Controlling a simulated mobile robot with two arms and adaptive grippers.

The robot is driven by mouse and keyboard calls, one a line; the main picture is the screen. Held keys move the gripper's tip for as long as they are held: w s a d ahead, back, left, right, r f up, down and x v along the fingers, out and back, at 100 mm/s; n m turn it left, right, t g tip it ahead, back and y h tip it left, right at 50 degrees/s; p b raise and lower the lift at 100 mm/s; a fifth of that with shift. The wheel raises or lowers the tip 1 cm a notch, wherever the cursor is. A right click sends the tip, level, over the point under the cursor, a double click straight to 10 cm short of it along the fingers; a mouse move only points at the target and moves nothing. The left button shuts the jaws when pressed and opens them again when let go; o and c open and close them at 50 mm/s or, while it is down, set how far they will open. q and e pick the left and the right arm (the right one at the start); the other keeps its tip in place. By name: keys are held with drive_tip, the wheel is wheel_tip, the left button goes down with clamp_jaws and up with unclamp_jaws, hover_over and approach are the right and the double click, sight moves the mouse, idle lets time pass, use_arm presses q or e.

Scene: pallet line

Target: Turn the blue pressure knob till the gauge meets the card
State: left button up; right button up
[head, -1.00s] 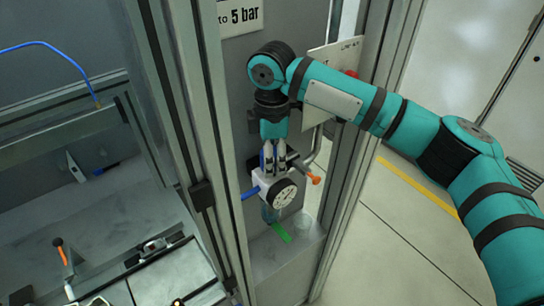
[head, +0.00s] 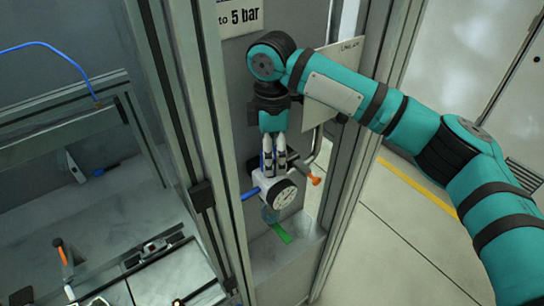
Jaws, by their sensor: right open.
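The pressure regulator has a white body with a round gauge (head: 281,193) facing me; its needle is too small to read. My right gripper (head: 273,172) points down over the top of the regulator. Its fingers are open, with tips at or just above the regulator's top. The blue knob is largely hidden behind the fingers, so contact cannot be told. My left gripper is not in view.
A blue fitting (head: 250,195) sticks out left of the regulator and an orange handle (head: 314,180) right. A green strip (head: 280,233) lies below. A frame post (head: 205,150) stands close on the left.

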wheel_tip(320, 180, up, 10)
drive_tip(key=shift+r, duration=0.2)
idle(0.3)
